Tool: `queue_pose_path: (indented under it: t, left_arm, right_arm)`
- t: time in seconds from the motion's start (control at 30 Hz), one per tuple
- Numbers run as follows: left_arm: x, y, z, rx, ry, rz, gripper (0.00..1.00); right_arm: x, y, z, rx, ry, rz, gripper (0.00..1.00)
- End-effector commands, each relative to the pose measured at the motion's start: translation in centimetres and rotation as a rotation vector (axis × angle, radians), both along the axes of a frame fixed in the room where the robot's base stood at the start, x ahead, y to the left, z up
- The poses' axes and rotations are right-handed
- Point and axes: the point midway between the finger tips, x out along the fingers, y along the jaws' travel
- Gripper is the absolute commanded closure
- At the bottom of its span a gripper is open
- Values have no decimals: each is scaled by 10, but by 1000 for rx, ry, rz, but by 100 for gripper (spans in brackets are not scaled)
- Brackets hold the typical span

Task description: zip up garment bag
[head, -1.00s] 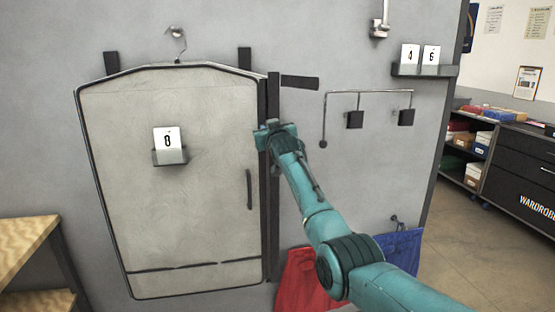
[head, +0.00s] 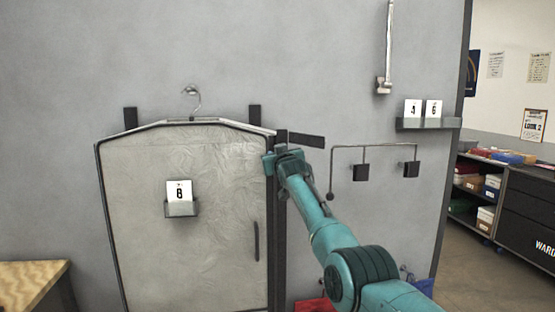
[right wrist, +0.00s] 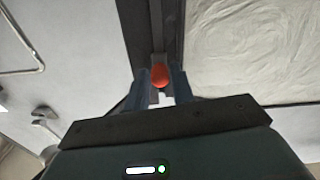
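The pale grey garment bag (head: 135,235) hangs upright on the grey wall from a hook (head: 192,98). A dark vertical strip (head: 281,235) runs along its right edge, and in the right wrist view the strip (right wrist: 140,30) leads away from my fingers. My right gripper (head: 283,158) is at this strip, close below the bag's upper right corner. In the right wrist view a small orange-red pull (right wrist: 160,76) sits between the fingertips of my right gripper (right wrist: 161,86), which look closed on its sides. My left gripper is out of view.
A number holder (head: 181,208) is on the bag's front. Right of my gripper, a wall rail (head: 375,147) carries two dark blocks. A ledge (head: 428,124) with number cards is farther right. A wooden table (head: 30,285) stands at lower left.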

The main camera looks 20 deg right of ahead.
Motion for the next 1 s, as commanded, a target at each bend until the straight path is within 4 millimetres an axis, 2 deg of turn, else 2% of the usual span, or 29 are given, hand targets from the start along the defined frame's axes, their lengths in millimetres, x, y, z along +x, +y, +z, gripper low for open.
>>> queue_pose_path:
  t: [0.03,0.17,0.57,0.77,1.0]
  left_arm:
    - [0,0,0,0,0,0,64]
    - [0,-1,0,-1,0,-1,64]
    - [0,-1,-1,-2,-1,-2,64]
    - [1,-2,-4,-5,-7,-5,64]
    - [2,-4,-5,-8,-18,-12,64]
  right_arm:
    - [0,0,-2,2,4,-1,71]
    - [0,0,-4,4,7,0,61]
    - [-3,0,-7,7,9,-2,61]
    - [-14,3,-8,6,9,-5,61]
    - [-37,9,-9,6,8,1,61]
